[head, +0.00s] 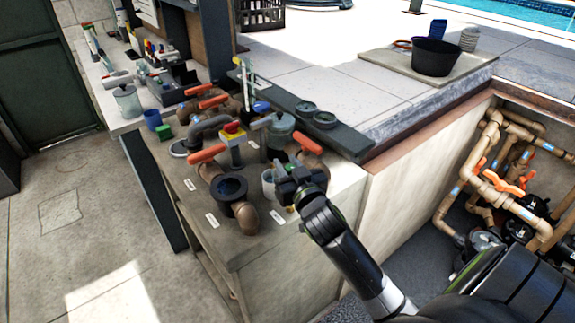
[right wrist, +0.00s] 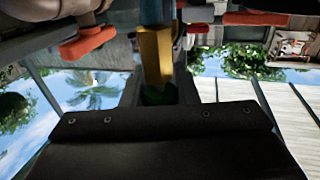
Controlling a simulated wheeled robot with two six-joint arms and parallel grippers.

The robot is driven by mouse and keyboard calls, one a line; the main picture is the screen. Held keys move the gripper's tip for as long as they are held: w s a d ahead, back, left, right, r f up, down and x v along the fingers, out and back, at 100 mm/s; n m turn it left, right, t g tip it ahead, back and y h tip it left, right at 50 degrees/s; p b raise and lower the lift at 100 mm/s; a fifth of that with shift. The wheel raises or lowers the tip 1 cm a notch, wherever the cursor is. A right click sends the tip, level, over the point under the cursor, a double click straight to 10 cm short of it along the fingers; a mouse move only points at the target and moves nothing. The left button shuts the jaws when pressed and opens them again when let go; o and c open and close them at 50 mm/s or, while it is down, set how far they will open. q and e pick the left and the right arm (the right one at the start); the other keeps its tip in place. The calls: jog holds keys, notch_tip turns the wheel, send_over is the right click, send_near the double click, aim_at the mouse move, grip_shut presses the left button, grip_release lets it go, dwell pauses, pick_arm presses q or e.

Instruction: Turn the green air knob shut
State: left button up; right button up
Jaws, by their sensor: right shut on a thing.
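In the right wrist view the green knob (right wrist: 157,95) sits between the two dark fingers of my right gripper (right wrist: 160,85). A yellow brass-coloured stem (right wrist: 155,55) runs from it toward the top of the picture. My right gripper is shut on the green knob. In the head view my right gripper (head: 287,175) is over the right part of the bench with the pipe fittings, and it hides the knob there. My left gripper is not in view.
A dark ledge (head: 340,138) runs behind. A pit with brown pipes (head: 480,170) lies to the right.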

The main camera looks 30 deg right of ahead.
jog(key=shift+h, duration=0.3)
jog(key=m+h+b, duration=0.1)
jog(key=h, duration=0.1)
jog(key=m+g+h+b, duration=0.1)
jog(key=m, duration=0.1)
jog(key=shift+d+f+h, duration=0.15)
jog(key=shift+f+h, duration=0.05)
jog(key=shift+h, duration=0.2)
jog(key=m+g+h+b, duration=0.2)
jog(key=h, duration=0.1)
jog(key=shift+s+d+b, duration=0.1)
jog(key=shift+d+b, duration=0.1)
jog(key=shift+b, duration=0.2)
jog(key=shift+s+r+m+g+h+b, duration=0.1)
jog(key=shift+r+m+g+h+b, duration=0.05)
jog(key=shift+m+g+h+b, duration=0.3)
jog(key=shift+d, duration=0.1)
jog(key=o, duration=1)
jog(key=shift+c, duration=0.2)
